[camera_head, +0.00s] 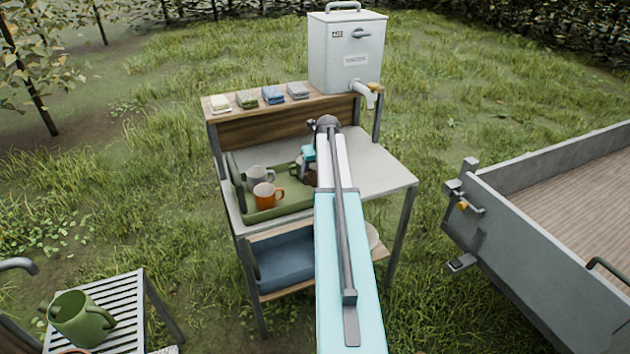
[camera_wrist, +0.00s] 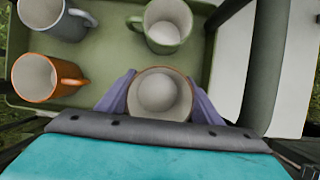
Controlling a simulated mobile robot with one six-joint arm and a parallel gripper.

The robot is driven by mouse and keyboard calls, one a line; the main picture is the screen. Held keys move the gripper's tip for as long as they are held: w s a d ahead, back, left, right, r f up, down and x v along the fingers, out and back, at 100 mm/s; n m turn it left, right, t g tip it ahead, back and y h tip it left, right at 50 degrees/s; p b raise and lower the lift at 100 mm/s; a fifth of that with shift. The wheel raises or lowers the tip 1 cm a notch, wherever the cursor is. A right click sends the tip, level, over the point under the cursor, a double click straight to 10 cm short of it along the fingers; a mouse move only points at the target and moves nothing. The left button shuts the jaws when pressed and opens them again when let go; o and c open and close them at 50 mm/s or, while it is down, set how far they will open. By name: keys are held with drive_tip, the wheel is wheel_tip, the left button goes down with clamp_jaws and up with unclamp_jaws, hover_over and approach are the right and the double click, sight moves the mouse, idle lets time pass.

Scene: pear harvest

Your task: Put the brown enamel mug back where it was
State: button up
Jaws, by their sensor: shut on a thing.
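The brown mug (camera_wrist: 186,97) is between the purple fingers of my gripper (camera_wrist: 160,88) in the wrist view, seen from above with its pale inside showing. It is over the near edge of the green tray (camera_wrist: 103,58); I cannot tell whether it touches the tray. Its handle is hidden. In the head view my arm hides most of it, and a brown part (camera_head: 309,177) shows below my gripper (camera_head: 309,160). The tray (camera_head: 236,190) also holds an orange mug (camera_wrist: 40,92), a grey mug (camera_wrist: 62,24) and a green mug (camera_wrist: 166,46).
The tray lies on the left of a workbench, whose bare top (camera_head: 385,176) is clear on the right. Folded cloths (camera_head: 272,95) and a water tank (camera_head: 346,55) stand on the raised shelf. A blue basin (camera_head: 285,262) sits below. A trailer (camera_head: 540,240) stands right.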

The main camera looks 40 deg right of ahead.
sight(315, 182)
drive_tip(key=shift+f, duration=0.65)
drive_tip(key=shift+f, duration=0.1)
drive_tip(key=shift+f+p, duration=0.65)
drive_tip(key=shift+f, duration=1.2)
drive_tip(key=shift+f, duration=0.15)
drive_tip(key=o, duration=1.3)
drive_tip(key=shift+c, duration=0.2)
drive_tip(key=shift+r, duration=0.25)
drive_tip(key=shift+b+v, duration=1.35)
drive_tip(key=shift+v, duration=4.6)
